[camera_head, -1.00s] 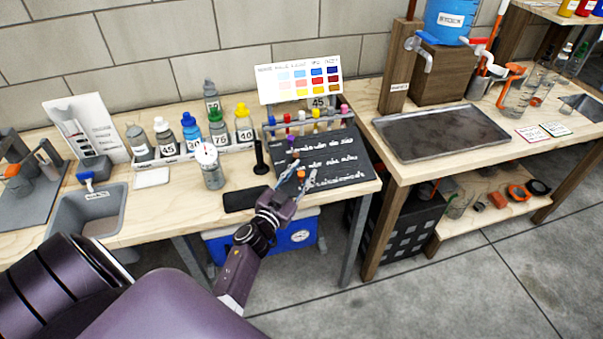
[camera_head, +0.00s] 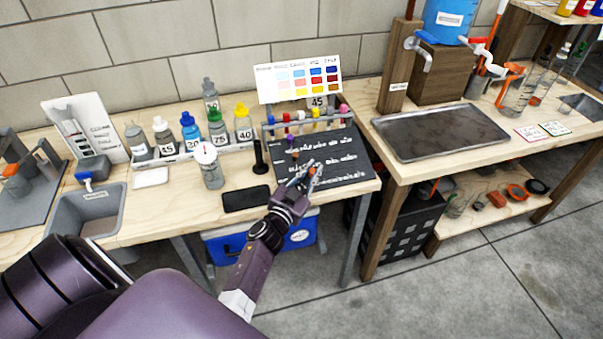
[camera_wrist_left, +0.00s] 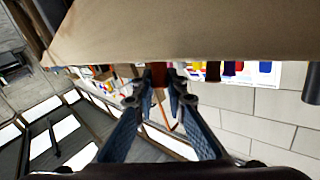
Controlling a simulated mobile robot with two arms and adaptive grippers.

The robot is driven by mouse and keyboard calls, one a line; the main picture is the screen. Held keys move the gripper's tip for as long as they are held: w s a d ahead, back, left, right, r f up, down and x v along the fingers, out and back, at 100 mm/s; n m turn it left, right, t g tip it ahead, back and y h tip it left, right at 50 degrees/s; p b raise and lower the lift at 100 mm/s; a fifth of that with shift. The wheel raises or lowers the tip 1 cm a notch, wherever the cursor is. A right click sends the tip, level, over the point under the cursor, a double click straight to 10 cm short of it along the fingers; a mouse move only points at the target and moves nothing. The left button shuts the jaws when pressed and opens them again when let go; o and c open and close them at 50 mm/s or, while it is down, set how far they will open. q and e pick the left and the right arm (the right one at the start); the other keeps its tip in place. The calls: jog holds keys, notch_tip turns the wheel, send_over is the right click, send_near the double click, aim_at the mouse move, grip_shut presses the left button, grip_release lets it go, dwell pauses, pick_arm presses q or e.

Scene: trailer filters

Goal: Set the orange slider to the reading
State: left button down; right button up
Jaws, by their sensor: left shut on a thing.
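A dark slanted board (camera_head: 352,176) with rows of white markings lies at the right end of the left bench. A small orange piece (camera_head: 312,171), seemingly the orange slider, shows low on it at my left gripper (camera_head: 304,176). The fingers are shut on it and partly hide it. In the left wrist view a dark red-orange piece (camera_wrist_left: 158,78) sits between my left fingertips (camera_wrist_left: 160,88). A purple piece (camera_head: 292,142) and a brownish piece (camera_head: 295,154) sit higher on the board. The markings are too small to read. My right gripper is not in view.
A rack of capped tubes (camera_head: 310,124) and a colour chart (camera_head: 299,80) stand behind the board. Several numbered bottles stand farther back.

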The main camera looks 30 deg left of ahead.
aim_at(333, 174)
pick_arm(q)
jog(key=w+d, duration=0.2)
jog(key=w+d+b, duration=0.1)
jog(key=w+d, duration=0.1)
jog(key=w, duration=0.1)
jog(key=shift+d+f+b, duration=0.15)
jog(key=shift+b, duration=0.15)
jog(key=shift+w+d, duration=0.25)
jog(key=shift+w, duration=0.05)
jog(key=c, duration=1.9)
grip_release()
jog(key=shift+s, duration=0.1)
jog(key=s, duration=0.4)
jog(key=s+d, duration=0.1)
jog(key=s, duration=0.6)
jog(key=shift+s+d, duration=0.15)
jog(key=shift+s, duration=0.25)
